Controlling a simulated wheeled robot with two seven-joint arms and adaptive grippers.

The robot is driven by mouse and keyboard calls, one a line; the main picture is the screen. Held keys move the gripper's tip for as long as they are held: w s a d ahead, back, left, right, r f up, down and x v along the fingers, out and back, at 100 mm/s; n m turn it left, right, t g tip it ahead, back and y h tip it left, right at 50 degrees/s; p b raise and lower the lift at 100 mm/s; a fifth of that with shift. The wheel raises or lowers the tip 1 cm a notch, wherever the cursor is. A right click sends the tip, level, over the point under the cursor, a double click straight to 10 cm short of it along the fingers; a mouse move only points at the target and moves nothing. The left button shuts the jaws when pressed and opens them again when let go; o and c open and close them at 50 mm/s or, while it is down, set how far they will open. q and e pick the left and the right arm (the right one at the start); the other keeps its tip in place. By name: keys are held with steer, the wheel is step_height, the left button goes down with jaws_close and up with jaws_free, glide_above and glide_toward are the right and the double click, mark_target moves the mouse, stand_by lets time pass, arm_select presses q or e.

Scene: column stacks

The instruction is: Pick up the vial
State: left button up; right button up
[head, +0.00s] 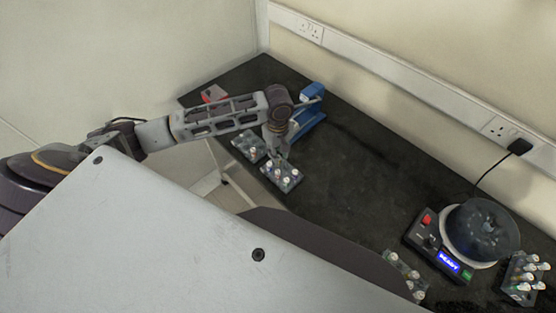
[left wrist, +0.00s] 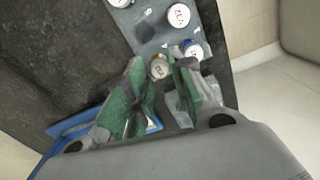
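In the head view my left gripper (head: 277,150) points down at a small grey rack (head: 293,182) of several white-capped vials on the dark bench. In the left wrist view its green-padded fingers (left wrist: 158,68) stand apart. A vial with a pale cap and yellowish rim (left wrist: 159,69) shows between the fingertips; I cannot tell whether they touch it. A blue-rimmed vial (left wrist: 193,50) stands just beside the right finger, and a larger white cap (left wrist: 178,15) is farther along the rack (left wrist: 143,32). My right gripper is in neither view.
A second rack (head: 247,146) stands beside the first, with a blue device (head: 309,115) behind. At the right are a round-bowled machine (head: 480,233) with a lit display and two more vial racks (head: 522,279) (head: 405,272). The middle of the bench (head: 345,190) is clear.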

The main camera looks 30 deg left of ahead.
arm_select(q)
steer(key=shift+f, duration=1)
steer(key=c, duration=0.5)
